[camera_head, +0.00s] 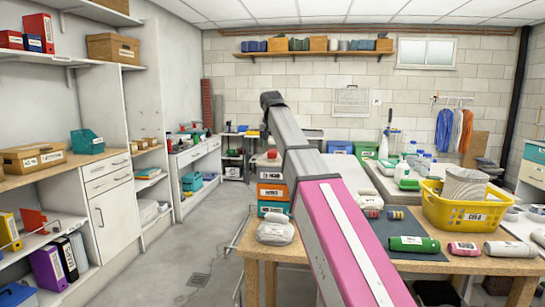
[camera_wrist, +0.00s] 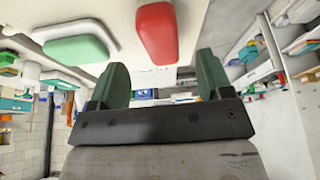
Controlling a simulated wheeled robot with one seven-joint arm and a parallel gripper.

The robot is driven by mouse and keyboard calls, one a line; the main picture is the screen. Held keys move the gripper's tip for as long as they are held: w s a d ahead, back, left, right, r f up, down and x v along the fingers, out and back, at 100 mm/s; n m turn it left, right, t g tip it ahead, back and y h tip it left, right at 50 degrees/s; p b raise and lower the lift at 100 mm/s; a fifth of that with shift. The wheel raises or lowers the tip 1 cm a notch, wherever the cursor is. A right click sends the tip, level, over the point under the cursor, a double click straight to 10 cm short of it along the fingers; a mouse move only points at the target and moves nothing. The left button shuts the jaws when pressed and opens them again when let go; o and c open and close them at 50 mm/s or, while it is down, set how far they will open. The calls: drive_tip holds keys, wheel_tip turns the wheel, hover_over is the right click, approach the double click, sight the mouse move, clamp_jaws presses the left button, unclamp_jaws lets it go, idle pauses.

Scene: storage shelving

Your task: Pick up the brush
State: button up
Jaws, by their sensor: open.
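I cannot pick out a brush with certainty in either view. In the wrist view, a rounded green and white object (camera_wrist: 76,49) lies at the upper left, on a pale surface. It may be a brush, but its shape does not settle this. A red, rounded block-like object (camera_wrist: 157,33) is at the top centre, beyond the gap between my fingers. My gripper (camera_wrist: 162,80) is open, its two green fingers wide apart and nothing between them. In the head view my arm reaches up and away, and the gripper's fingers cannot be made out.
A wooden worktable (camera_head: 262,250) at the right holds a yellow basket (camera_head: 470,213), a green roll (camera_head: 414,244) and a clear-wrapped bundle (camera_head: 275,232). Bottles stand behind the basket. Shelves with binders and boxes line the left wall. The floor aisle (camera_head: 205,260) between is clear.

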sight(273, 151)
drive_tip(key=shift+x, duration=2.55)
drive_tip(key=shift+w, duration=0.15)
drive_tip(key=c, duration=1)
